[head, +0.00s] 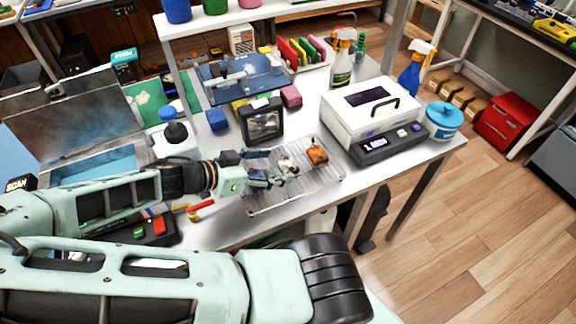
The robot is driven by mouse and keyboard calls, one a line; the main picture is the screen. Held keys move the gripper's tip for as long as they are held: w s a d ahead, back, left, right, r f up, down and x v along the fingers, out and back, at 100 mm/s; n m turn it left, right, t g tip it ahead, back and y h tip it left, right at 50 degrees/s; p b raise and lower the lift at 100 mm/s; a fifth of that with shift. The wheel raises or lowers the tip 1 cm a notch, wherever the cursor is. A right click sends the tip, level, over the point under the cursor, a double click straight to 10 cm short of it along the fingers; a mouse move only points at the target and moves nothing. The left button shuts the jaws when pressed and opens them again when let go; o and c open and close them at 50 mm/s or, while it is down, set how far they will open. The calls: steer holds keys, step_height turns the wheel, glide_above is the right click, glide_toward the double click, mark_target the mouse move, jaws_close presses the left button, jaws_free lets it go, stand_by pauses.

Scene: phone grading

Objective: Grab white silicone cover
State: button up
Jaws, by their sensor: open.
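My gripper (279,170) reaches in from the left, low over a clear, shallow tray (318,183) on the metal bench. Its fingers are open. A small pale item lies by the fingertips, partly hidden by them; I cannot tell whether it is the white silicone cover or whether the fingers touch it. An orange-brown phone-like item (317,155) lies in the right part of the tray, apart from the fingers. Small bluish shapes by the fingers are too small to identify.
A dark framed device (263,121) stands just behind the tray. A white box with a black handle (371,110) stands to the right, near a blue-lidded tub (444,120). Spray bottles stand behind. Red and yellow tools (200,210) lie left of the tray. The bench's front edge is close.

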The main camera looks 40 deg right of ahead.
mark_target(288, 163)
steer(key=x, duration=0.4)
steer(key=shift+d+f, duration=0.1)
steer(key=shift+f, duration=0.05)
steer(key=c, duration=1.2)
